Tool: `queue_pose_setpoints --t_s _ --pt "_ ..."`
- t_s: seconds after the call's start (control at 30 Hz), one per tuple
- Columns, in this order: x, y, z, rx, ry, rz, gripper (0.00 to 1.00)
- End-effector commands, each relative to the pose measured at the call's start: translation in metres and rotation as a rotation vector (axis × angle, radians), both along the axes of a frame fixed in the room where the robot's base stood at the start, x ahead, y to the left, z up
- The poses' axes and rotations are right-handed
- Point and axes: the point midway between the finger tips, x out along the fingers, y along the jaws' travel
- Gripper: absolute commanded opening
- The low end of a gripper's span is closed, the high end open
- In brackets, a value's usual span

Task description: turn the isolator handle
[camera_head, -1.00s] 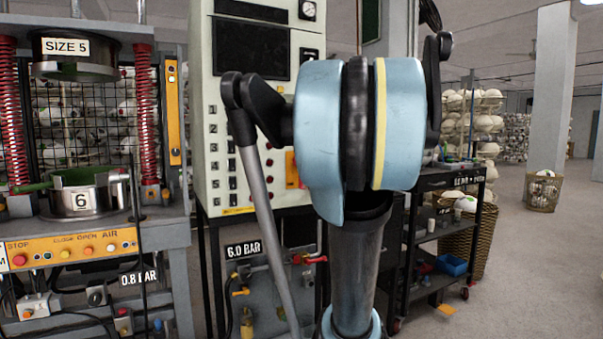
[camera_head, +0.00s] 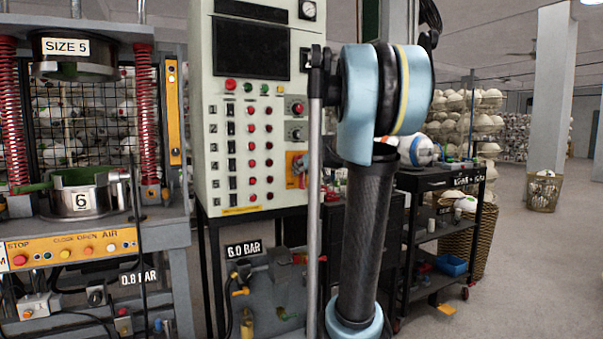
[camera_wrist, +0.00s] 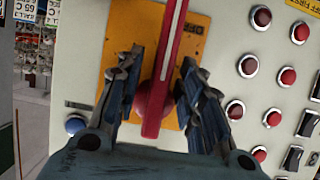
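The isolator handle (camera_wrist: 168,68) is a long red bar on a round red hub, mounted on an orange plate (camera_wrist: 140,40) on the cream control cabinet. In the wrist view the bar runs from the top edge down between the two fingers of my gripper (camera_wrist: 162,95). The fingers are spread, one on each side of the bar, with gaps showing on both sides, so the gripper looks open. In the head view part of the orange plate (camera_head: 296,160) shows beside my arm, which covers my gripper there.
The cabinet (camera_head: 215,100) carries rows of red buttons and black switches (camera_head: 231,145) left of the isolator. A ball press (camera_head: 75,245) stands at the left. A dark trolley (camera_head: 425,235) and a wicker basket (camera_head: 485,250) stand at the right, with open floor beyond.

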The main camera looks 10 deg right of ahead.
Motion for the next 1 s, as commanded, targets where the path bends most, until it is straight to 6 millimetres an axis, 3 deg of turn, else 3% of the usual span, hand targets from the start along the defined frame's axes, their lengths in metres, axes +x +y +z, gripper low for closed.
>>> queue_pose_setpoints --t_s 0.4,0.43,0.57,0.6,1.0 --pt "0.006 0.002 -0.003 -0.001 0.000 -0.001 0.35" --pt "0.005 0.002 -0.003 -0.001 0.000 -0.001 0.33" --pt "0.005 0.002 -0.003 -0.001 0.000 -0.001 0.03" --pt "0.005 0.002 -0.003 -0.001 0.000 -0.001 0.00" --pt "0.014 -0.011 -0.003 -0.057 -0.018 -0.015 0.00"
